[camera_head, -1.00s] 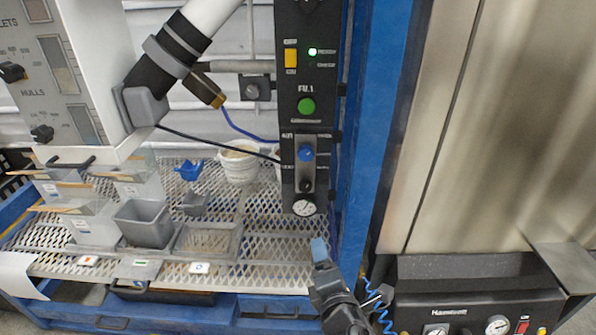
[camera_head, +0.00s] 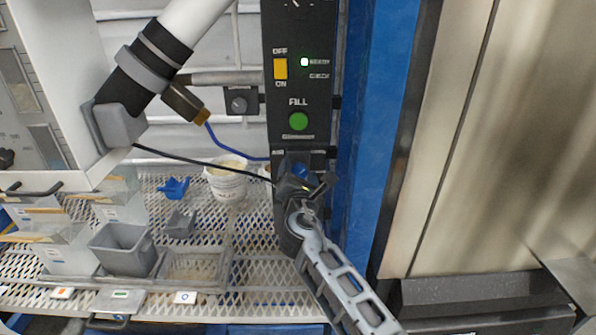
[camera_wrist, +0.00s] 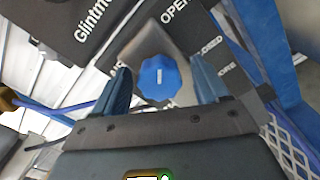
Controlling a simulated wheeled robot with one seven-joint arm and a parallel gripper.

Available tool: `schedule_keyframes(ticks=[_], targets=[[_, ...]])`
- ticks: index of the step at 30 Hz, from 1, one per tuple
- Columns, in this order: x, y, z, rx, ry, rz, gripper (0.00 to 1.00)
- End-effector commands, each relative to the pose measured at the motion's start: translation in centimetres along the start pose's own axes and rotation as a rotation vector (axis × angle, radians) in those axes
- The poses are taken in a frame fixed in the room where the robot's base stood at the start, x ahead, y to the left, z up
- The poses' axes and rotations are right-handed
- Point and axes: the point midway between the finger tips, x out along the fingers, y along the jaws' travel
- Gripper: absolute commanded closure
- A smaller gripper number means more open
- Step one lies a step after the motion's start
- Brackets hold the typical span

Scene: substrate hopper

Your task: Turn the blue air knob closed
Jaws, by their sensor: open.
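The blue air knob (camera_wrist: 158,78) is round with a ridged edge and a short white line on its face. It sits on the dark control panel, and its top shows in the head view (camera_head: 300,169) behind my gripper. My gripper (camera_wrist: 163,84) is open in the wrist view, with one blue finger to the left of the knob and one to the right. Gaps show between the fingers and the knob, so I see no grip. In the head view my gripper (camera_head: 305,184) hides most of the knob and the lower panel, including its gauge.
The green FILL button (camera_head: 299,121) and the yellow switch (camera_head: 280,69) are above on the same panel. A black cable runs in from the left near my gripper. A blue post (camera_head: 370,110) stands close on the right. A white bucket (camera_head: 226,183) stands behind left.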

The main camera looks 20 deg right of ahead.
Motion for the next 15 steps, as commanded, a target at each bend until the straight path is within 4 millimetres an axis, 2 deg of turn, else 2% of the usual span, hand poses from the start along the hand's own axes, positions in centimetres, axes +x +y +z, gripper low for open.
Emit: schedule_keyframes(ticks=[6, 15], targets=[[1.7, 0.0, 0.0, 0.0, 0.0, 0.0, 0.26], [1.9, 0.0, 0.0, 0.001, 0.0, 0.0, 0.26]])
